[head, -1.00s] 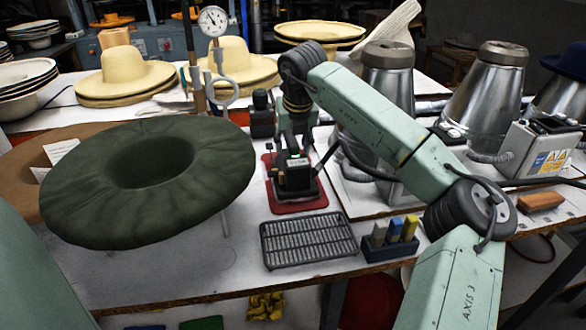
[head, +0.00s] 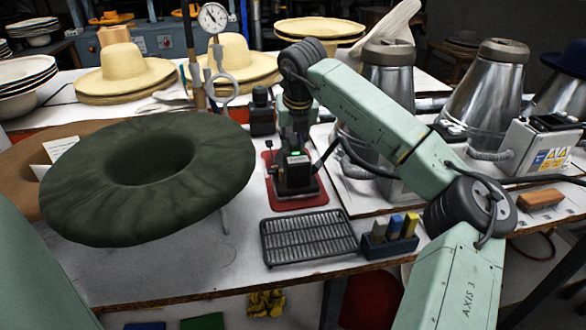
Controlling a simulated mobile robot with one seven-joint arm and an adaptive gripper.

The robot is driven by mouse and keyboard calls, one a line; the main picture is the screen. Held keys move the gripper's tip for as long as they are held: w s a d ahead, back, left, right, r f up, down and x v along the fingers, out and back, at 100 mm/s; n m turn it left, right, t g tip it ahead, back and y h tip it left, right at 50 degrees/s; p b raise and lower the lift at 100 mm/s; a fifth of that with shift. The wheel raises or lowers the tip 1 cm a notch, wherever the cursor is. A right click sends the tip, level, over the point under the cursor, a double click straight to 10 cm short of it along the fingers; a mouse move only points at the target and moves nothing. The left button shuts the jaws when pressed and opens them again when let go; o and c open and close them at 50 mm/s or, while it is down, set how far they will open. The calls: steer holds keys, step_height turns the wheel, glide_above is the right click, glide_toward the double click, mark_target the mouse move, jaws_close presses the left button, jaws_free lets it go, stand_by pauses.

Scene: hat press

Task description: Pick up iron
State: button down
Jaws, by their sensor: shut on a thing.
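The iron (head: 294,182) is a dark, black block-like thing low over the red mat (head: 307,204). My gripper (head: 295,164) hangs straight down from my green arm onto the top of the iron and is shut on it. The black fingers blend with the iron, so their exact contact is hard to see. I cannot tell whether the iron's base touches the mat or is slightly above it.
A black metal grate (head: 309,237) and a dark holder with coloured blocks (head: 389,239) lie in front. A large dark green felt hat (head: 200,200) stands at left. Metal cones (head: 485,95) stand at right. Straw hats (head: 123,69) are behind.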

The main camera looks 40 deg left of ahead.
steer(key=shift+a+r, duration=0.1)
steer(key=shift+r, duration=0.1)
stand_by(0.3)
steer(key=shift+r, duration=0.1)
